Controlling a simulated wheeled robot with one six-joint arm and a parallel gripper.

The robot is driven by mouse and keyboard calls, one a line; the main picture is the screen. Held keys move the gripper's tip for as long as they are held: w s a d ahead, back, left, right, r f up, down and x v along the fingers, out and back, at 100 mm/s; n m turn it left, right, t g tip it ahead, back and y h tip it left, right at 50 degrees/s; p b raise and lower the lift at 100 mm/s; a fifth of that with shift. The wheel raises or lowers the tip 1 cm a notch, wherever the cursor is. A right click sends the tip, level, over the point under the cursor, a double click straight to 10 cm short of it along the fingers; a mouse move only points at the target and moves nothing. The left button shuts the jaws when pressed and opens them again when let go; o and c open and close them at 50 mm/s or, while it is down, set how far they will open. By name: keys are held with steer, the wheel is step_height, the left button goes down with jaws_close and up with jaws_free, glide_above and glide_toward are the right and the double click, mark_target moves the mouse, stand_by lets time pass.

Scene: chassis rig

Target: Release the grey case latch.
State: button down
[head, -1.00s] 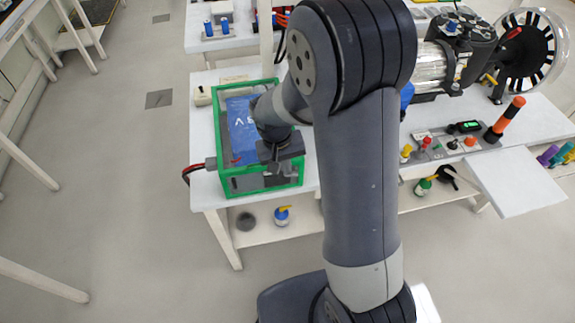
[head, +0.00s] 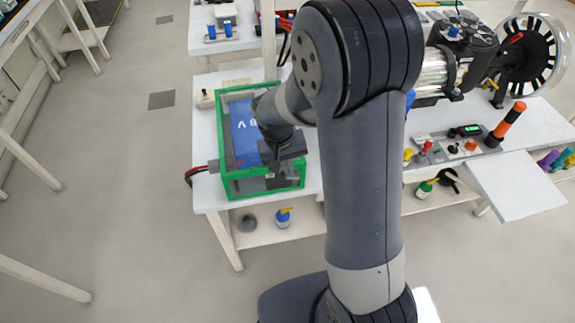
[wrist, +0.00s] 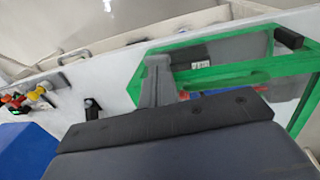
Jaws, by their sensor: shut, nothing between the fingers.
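A case with a green frame (head: 224,150) stands on the left end of the white bench, with a blue block (head: 244,135) inside. My gripper (head: 274,178) points down at the case's near side, with its fingers shut and empty. In the wrist view, the shut grey fingers (wrist: 157,66) are beside the green frame (wrist: 232,73). A grey panel (wrist: 240,47) with a small label shows behind the frame there. I cannot clearly pick out the grey latch; my gripper and arm cover part of the near side. I cannot tell whether the fingers touch anything.
A red and black cable plug (head: 200,170) sticks out of the case's left side. To the right on the bench stand a small control panel (head: 462,147) and an orange and black post (head: 505,125). A lower shelf (head: 262,232) holds a small blue-topped bottle (head: 284,217).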

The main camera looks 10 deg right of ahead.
steer(key=shift+r, duration=0.1)
step_height(320, 180, up, 10)
steer(key=a, duration=0.1)
steer(key=shift+a+r, duration=0.25)
steer(key=shift+a, duration=0.15)
stand_by(0.4)
steer(key=f, duration=0.3)
steer(key=d+f, duration=0.1)
steer(key=f, duration=0.5)
steer(key=shift+d, duration=0.25)
